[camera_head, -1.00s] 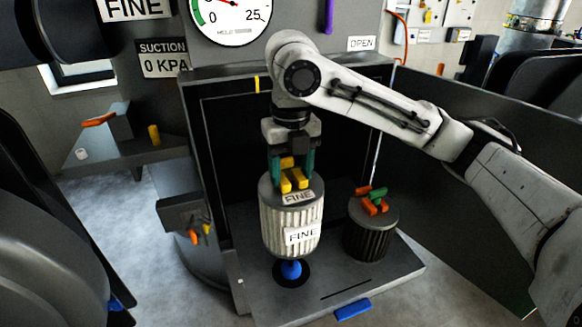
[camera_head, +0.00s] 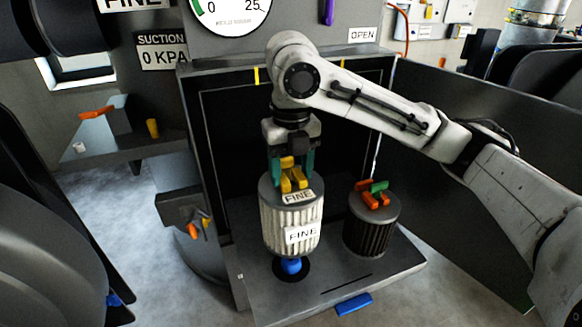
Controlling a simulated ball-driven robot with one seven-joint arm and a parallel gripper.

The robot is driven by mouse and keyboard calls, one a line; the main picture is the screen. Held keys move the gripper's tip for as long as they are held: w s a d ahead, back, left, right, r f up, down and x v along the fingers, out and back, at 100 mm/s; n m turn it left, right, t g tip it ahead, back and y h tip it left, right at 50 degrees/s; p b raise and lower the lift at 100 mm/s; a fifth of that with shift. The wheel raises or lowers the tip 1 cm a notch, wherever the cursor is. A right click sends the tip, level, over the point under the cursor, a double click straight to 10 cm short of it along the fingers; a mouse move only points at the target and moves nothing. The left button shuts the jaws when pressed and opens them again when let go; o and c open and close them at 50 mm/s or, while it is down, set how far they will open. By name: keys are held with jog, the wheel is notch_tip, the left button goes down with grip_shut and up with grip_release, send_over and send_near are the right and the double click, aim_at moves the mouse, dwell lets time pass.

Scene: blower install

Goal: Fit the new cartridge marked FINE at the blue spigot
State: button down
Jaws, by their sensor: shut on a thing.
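The pale pleated cartridge (camera_head: 276,226) has a dark top and two white FINE labels. It stands upright over the blue spigot (camera_head: 291,265) on the grey shelf (camera_head: 390,283). The spigot's blue ball shows just below the cartridge's lower rim, inside a dark ring. I cannot tell whether the cartridge touches it. My gripper (camera_head: 293,172) is above the cartridge, its green fingers shut on the yellow handle (camera_head: 293,181) on top. The underside of the cartridge is hidden.
A dark pleated cartridge (camera_head: 369,238) with an orange and green handle stands on the shelf to the right. A blue tab (camera_head: 353,305) is at the shelf's front edge. The dark housing surrounds the back. A side bench (camera_head: 120,140) holds small items at left.

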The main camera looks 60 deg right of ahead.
jog(key=shift+f+b, duration=3.25)
jog(key=shift+f, duration=1.45)
jog(key=shift+c, duration=1.2)
grip_release()
jog(key=shift+r, duration=0.1)
notch_tip(320, 180, up, 16)
jog(key=p, duration=0.8)
jog(key=shift+f, duration=0.2)
